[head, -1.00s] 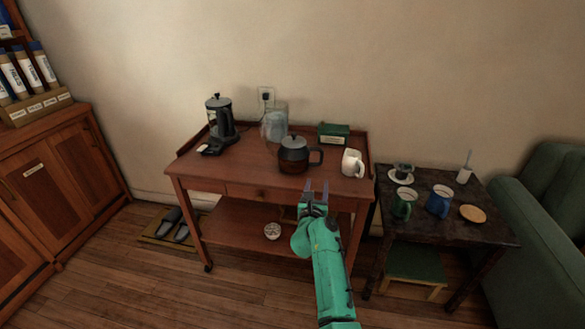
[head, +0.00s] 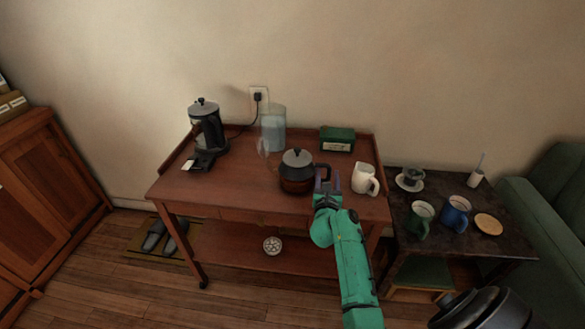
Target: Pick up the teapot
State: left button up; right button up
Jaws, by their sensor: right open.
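The teapot (head: 297,172) is dark with a grey lid and a black handle on its right side. It stands upright on the wooden cart (head: 225,188), near the front middle. My right gripper (head: 327,176) is open, with its fingers at the teapot's handle. I cannot tell whether the handle lies between the fingers or behind them. The gripper partly hides the handle. My left gripper does not show.
A white mug (head: 364,179) stands close to the right of my gripper. A dark side table (head: 455,243) with cups is at the right.

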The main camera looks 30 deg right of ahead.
jog(key=shift+s+a+r, duration=0.15)
jog(key=shift+s+r, duration=0.4)
jog(key=shift+s, duration=0.2)
grip_shut()
jog(key=shift+w+f, duration=0.1)
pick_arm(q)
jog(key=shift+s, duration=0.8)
pick_arm(e)
jog(key=shift+f, duration=0.1)
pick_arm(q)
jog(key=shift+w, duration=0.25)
pick_arm(e)
jog(key=shift+f, duration=0.1)
jog(key=shift+f, duration=0.1)
jog(key=shift+r, duration=0.2)
